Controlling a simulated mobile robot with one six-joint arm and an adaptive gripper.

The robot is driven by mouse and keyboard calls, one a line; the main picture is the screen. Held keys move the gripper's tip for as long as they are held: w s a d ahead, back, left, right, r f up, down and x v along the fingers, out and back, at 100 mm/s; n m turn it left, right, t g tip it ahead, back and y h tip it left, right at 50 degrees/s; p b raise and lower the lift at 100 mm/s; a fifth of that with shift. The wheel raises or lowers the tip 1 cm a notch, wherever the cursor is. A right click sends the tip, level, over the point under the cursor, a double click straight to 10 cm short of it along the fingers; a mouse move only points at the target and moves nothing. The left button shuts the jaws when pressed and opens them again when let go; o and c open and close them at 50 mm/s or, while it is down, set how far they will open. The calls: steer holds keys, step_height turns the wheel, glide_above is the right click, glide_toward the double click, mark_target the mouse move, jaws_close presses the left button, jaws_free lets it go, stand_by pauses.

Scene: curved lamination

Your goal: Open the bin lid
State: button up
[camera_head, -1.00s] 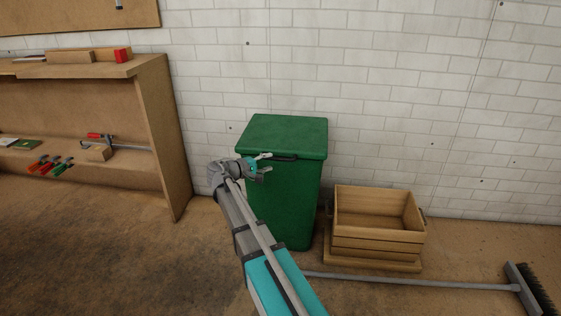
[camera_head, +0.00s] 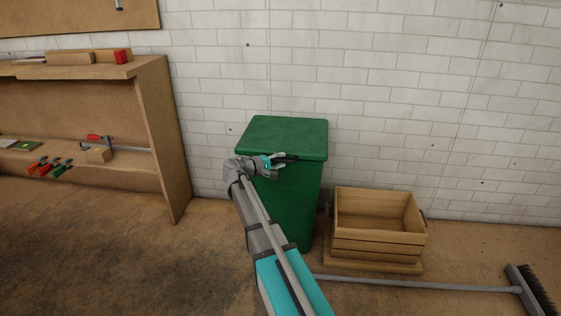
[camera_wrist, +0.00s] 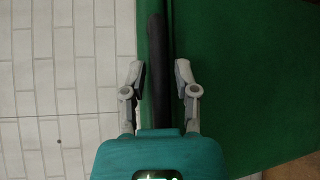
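The green bin (camera_head: 290,195) stands against the white brick wall, its lid (camera_head: 288,133) down flat on top. A dark bar handle (camera_head: 290,158) runs along the lid's front edge, partly hidden by my gripper. My gripper (camera_head: 282,163) is at the lid's front edge, by the handle. In the wrist view my gripper (camera_wrist: 157,78) is open, with one finger on each side of the black handle (camera_wrist: 156,60). Gaps show between the fingers and the handle. The green lid also shows in the wrist view (camera_wrist: 250,80).
A wooden crate (camera_head: 378,246) stands on the floor right of the bin. A broom (camera_head: 420,284) lies on the floor in front of it. A wooden shelf unit (camera_head: 165,140) with clamps and wood blocks stands at the left. Floor between the shelf and bin is clear.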

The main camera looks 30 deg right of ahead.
jaws_close()
steer(key=shift+d, duration=0.2)
steer(key=shift+a+r, duration=0.1)
steer(key=shift+a, duration=0.1)
